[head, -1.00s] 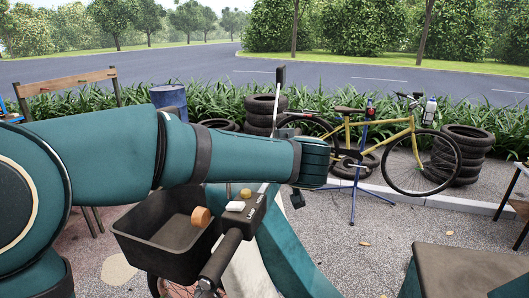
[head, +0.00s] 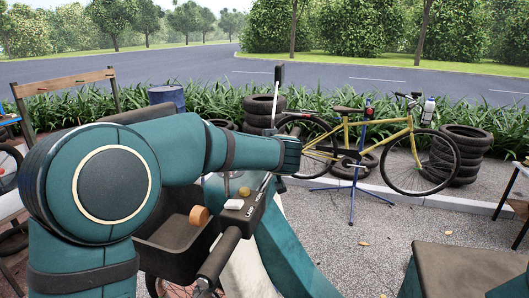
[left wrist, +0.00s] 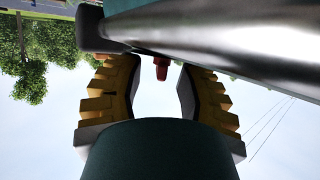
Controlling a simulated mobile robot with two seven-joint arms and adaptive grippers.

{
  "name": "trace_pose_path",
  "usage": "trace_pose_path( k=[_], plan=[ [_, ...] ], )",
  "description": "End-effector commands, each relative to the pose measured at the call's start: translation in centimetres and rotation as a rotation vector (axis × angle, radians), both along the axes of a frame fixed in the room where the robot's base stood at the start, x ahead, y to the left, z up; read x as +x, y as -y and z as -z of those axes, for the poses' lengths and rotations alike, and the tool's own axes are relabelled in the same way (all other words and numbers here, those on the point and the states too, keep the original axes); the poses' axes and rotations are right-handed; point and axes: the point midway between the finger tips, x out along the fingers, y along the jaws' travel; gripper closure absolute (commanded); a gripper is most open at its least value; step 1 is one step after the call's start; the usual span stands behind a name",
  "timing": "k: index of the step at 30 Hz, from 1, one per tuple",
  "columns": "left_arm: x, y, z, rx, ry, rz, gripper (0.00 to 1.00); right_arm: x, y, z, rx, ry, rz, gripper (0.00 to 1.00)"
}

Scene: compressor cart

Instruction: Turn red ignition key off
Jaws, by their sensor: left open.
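A small red key (left wrist: 161,68) shows in the left wrist view, hanging under a shiny metal bar (left wrist: 235,40) with dark ends. My left gripper (left wrist: 159,75) is open, with its yellow-and-dark fingers on either side of the key. I see a gap between the key and both fingers. In the head view the key is hidden, and my left arm covers most of its gripper; only a small dark part shows below the wrist, beside the cart's control panel (head: 252,212). My right gripper is not in view.
The cart has a black basket (head: 172,252), an orange knob (head: 199,216), a white button (head: 234,204) and a dark handle grip (head: 220,254). A yellow bicycle (head: 390,134) on a stand and stacked tires (head: 459,155) stand behind.

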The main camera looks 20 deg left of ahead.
Motion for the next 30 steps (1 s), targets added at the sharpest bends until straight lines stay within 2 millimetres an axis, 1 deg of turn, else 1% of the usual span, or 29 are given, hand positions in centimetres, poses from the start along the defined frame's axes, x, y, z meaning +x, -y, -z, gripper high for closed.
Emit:
trace_pose_path(
  k=[2, 3, 5, 6, 17, 30],
  plan=[
    [0.0, 0.0, 0.0, 0.000, 0.000, 0.000, 0.63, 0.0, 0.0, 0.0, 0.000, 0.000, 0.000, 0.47],
    [0.0, 0.0, 0.0, 0.000, 0.000, 0.000, 0.71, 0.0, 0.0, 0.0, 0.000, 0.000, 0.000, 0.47],
    [0.0, 0.0, 0.0, 0.000, 0.000, 0.000, 0.92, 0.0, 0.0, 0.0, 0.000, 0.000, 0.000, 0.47],
    [0.0, 0.0, 0.0, 0.000, 0.000, 0.000, 1.00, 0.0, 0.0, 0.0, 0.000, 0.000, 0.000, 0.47],
    [0.0, 0.0, 0.0, 0.000, 0.000, -0.001, 1.00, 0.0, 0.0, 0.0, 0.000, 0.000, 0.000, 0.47],
    [0.0, 0.1, -0.1, 0.000, -0.001, -0.072, 1.00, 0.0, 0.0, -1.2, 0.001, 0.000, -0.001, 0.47]
  ],
)
